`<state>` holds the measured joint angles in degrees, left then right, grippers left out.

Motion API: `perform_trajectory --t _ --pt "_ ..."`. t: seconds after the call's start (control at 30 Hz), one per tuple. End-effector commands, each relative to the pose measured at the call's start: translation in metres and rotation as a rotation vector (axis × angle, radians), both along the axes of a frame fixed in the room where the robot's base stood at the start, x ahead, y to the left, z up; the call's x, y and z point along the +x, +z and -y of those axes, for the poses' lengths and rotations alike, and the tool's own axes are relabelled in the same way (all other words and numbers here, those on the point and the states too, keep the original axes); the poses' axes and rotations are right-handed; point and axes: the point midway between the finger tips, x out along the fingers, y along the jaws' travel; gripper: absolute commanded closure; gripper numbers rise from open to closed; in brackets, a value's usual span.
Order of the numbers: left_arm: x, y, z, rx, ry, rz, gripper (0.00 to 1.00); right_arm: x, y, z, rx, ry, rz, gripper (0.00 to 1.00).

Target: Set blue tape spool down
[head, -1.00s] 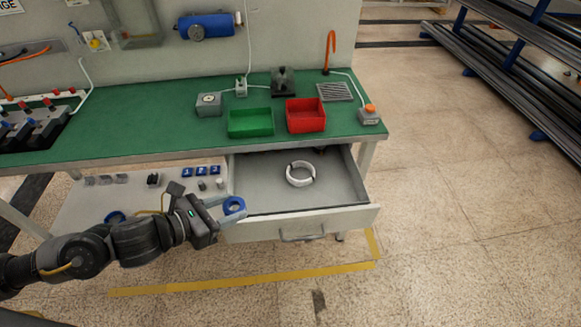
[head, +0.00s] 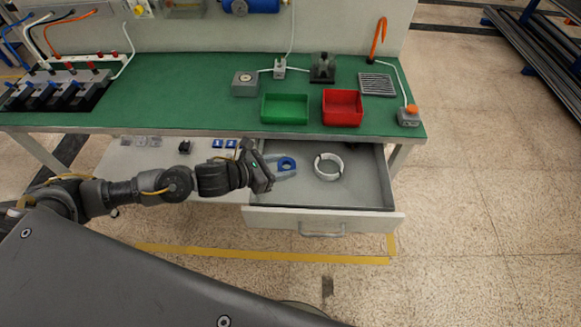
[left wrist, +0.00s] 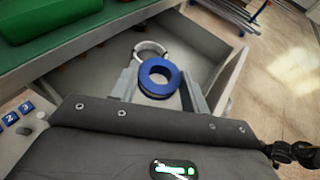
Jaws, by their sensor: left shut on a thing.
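The blue tape spool (head: 286,164) is a small blue ring between the fingers of my left gripper (head: 284,167). The gripper is shut on it and holds it over the left part of the open drawer (head: 347,194). In the left wrist view the spool (left wrist: 160,78) shows its round hole, with a grey finger on each side. A white ring (head: 328,167) with dark marks lies on the drawer floor, to the right of the spool in the head view. In the left wrist view the white ring (left wrist: 150,48) shows just beyond the spool. My right gripper is not in view.
The green worktop (head: 200,95) overhangs the drawer's back. A green bin (head: 285,108) and a red bin (head: 342,107) stand near its front edge. The drawer's front wall (head: 322,219) faces me. Its floor is bare around the white ring.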

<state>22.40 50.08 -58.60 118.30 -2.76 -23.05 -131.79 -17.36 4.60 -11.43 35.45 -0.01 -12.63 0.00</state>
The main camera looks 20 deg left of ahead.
Motion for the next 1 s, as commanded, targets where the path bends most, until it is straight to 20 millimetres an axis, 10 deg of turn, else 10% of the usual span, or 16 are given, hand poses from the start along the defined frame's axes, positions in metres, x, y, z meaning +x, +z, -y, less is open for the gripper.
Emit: perform_trajectory --t 0.3,1.0 --pt "0.034 -0.045 0.008 0.000 -0.003 -0.004 0.80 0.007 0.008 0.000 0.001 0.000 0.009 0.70" --pt "0.038 -0.083 0.009 0.001 -0.005 -0.003 0.80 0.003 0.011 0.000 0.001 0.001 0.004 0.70"
